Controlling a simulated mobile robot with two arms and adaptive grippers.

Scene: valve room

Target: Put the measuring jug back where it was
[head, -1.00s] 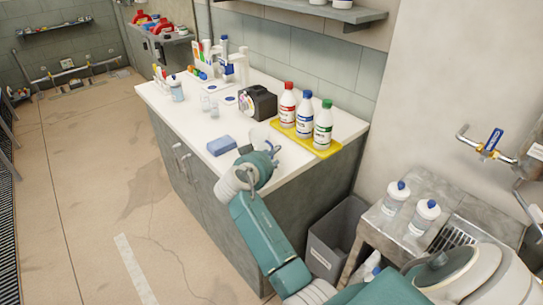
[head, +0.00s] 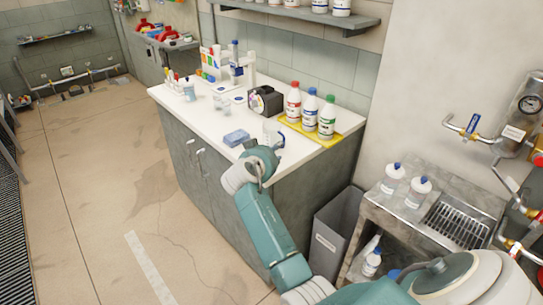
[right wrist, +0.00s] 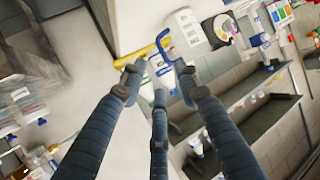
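The measuring jug (head: 269,129) looks clear, with a blue handle, and stands on the white counter near its front edge, partly hidden behind my right gripper. In the right wrist view the blue handle (right wrist: 164,46) shows just beyond the fingertips, between them. My right gripper (right wrist: 158,82) has its fingers spread, with no clear contact on the jug. In the head view this gripper (head: 268,153) is at the counter's front edge, just in front of the jug. My left gripper is not in view.
A blue sponge (head: 236,137) lies left of the jug. A yellow tray (head: 345,136) with three capped bottles is to its right, and a black box (head: 264,101) is behind. A grey bin (head: 335,237) and a sink bench (head: 375,210) stand right of the counter.

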